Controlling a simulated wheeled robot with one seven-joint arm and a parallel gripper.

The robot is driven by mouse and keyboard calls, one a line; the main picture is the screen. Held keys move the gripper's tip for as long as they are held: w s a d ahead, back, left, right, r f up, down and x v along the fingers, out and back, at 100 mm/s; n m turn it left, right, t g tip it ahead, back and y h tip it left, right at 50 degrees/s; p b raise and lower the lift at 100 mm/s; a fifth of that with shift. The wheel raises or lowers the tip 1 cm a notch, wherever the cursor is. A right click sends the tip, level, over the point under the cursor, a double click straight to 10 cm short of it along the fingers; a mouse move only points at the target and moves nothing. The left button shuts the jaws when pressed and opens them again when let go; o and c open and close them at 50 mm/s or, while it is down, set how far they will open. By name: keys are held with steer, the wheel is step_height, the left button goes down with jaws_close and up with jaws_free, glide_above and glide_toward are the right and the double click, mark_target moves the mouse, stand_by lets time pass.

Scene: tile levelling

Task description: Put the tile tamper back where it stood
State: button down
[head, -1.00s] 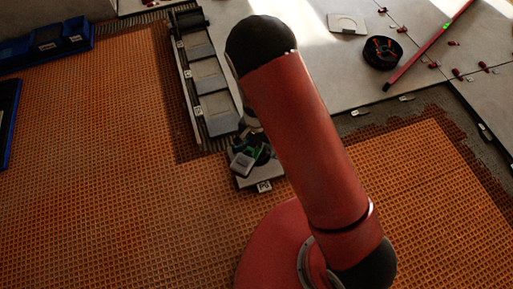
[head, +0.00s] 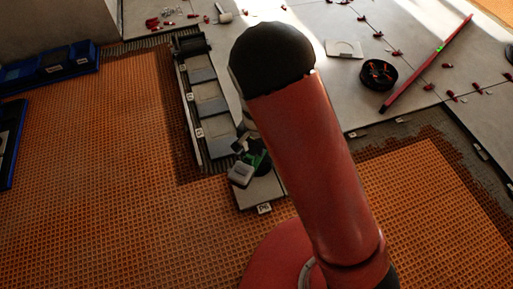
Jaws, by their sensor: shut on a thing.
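My gripper (head: 250,158) shows only partly, left of my red arm, which hides much of it.
A long rack (head: 197,128) holds several grey tiles left of my arm. Blue bins (head: 55,62) stand at far left. A black round tub (head: 378,74), a white plate (head: 343,49) and a red bar (head: 428,62) lie on laid tiles at upper right. Orange matting (head: 95,190) is clear at left.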

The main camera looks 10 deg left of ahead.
steer(key=shift+r+p, duration=1.25)
steer(key=shift+r, duration=0.75)
